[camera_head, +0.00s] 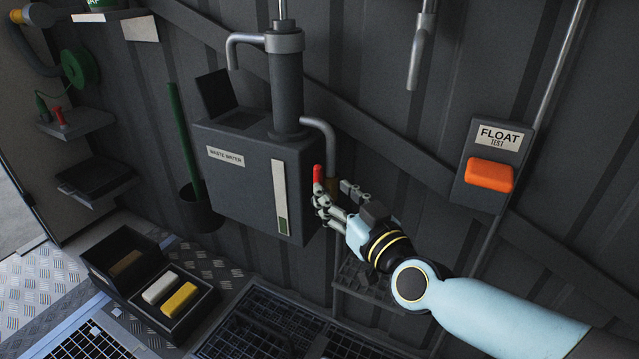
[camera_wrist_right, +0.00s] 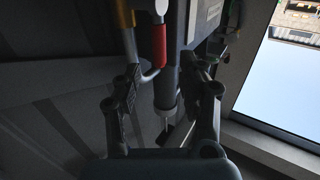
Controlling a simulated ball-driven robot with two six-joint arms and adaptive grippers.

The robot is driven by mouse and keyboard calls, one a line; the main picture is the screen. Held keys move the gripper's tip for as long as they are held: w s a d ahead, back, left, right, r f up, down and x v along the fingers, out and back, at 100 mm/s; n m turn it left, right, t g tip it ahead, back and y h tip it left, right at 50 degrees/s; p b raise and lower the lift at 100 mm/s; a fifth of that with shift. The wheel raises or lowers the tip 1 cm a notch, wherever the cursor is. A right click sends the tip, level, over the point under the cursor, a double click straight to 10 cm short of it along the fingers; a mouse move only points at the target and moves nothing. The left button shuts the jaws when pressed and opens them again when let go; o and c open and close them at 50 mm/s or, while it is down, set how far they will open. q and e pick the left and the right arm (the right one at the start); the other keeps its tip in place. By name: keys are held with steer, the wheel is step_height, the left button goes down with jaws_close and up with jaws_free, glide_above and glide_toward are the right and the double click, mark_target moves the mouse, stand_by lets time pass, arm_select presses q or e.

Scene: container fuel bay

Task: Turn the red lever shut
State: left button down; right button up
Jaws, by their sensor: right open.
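The red lever (camera_head: 317,174) stands upright in the head view, just right of the grey waste water box. Its red grip also shows in the right wrist view (camera_wrist_right: 159,46), on a thin bent metal rod. My right gripper (camera_head: 335,194) is open beside the lever; its fingers partly hide the lower part. In the right wrist view the spread fingers of my right gripper (camera_wrist_right: 165,82) stand either side of the picture's middle, with the grip beyond and between their tips. I cannot tell whether a finger touches it. My left gripper is not in view.
The waste water box (camera_head: 230,181) and a bent grey pipe (camera_head: 324,129) stand close to the lever. A float test panel (camera_head: 493,190) with an orange button is on the wall at right. Open dark boxes (camera_head: 188,318) and floor grates lie below.

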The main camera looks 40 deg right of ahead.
mark_target(320, 180)
steer(key=w, duration=0.2)
steer(key=w+d, duration=0.1)
steer(key=w, duration=0.2)
steer(key=shift+w+d+f+b, duration=0.1)
steer(key=shift+w+b, duration=0.2)
steer(key=shift+w, duration=0.05)
jaws_close()
